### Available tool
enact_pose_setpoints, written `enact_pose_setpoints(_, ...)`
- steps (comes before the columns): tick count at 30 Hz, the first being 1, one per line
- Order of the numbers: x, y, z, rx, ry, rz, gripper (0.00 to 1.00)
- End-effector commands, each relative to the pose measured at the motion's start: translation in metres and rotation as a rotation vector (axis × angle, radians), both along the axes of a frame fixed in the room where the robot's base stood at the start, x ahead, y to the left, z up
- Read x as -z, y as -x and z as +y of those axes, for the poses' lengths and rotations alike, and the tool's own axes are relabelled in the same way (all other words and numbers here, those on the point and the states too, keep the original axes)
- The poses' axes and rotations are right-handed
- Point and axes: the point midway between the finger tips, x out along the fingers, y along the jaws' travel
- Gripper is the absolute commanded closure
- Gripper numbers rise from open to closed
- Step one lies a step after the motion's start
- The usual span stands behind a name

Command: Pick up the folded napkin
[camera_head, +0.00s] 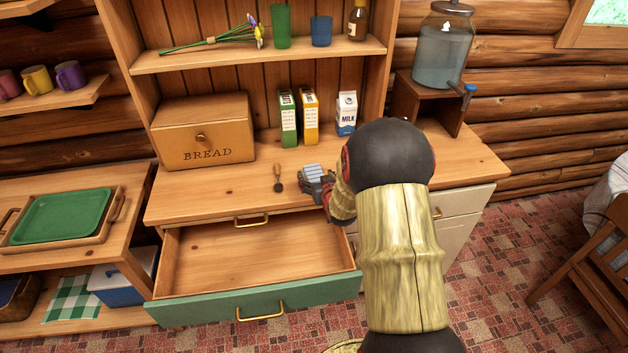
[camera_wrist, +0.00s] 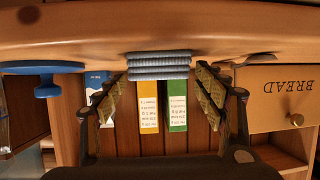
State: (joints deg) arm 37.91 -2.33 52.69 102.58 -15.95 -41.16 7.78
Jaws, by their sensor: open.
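The folded napkin (camera_head: 313,171) is a small light-blue, layered stack on the wooden counter of the hutch. In the wrist view the napkin (camera_wrist: 158,66) shows ahead of my gripper, centred between its fingers. My gripper (camera_head: 322,186) is just in front of the napkin at the counter's front part. In the wrist view my gripper (camera_wrist: 160,88) is open, with a finger on each side and nothing held. My arm hides part of the gripper in the head view, and whether the fingertips touch the napkin is unclear.
A dark wooden-handled utensil (camera_head: 278,178) lies left of the napkin. Green (camera_head: 288,118) and yellow (camera_head: 310,117) cartons and a milk carton (camera_head: 346,113) stand behind. The bread box (camera_head: 203,131) is at left. An empty open drawer (camera_head: 255,255) juts out below.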

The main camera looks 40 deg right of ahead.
Motion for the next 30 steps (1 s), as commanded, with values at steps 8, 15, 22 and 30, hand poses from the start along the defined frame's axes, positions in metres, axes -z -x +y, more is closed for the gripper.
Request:
enact_pose_setpoints(8, 0.004, -0.0108, -0.0047, 0.0, 0.0, 0.0, 0.3)
enact_pose_setpoints(15, 0.0039, -0.0104, -0.0047, 0.0, 0.0, 0.0, 0.38)
enact_pose_setpoints(22, 0.0039, -0.0103, -0.0046, 0.0, 0.0, 0.0, 0.51)
enact_pose_setpoints(30, 0.004, -0.0103, -0.0046, 0.0, 0.0, 0.0, 0.67)
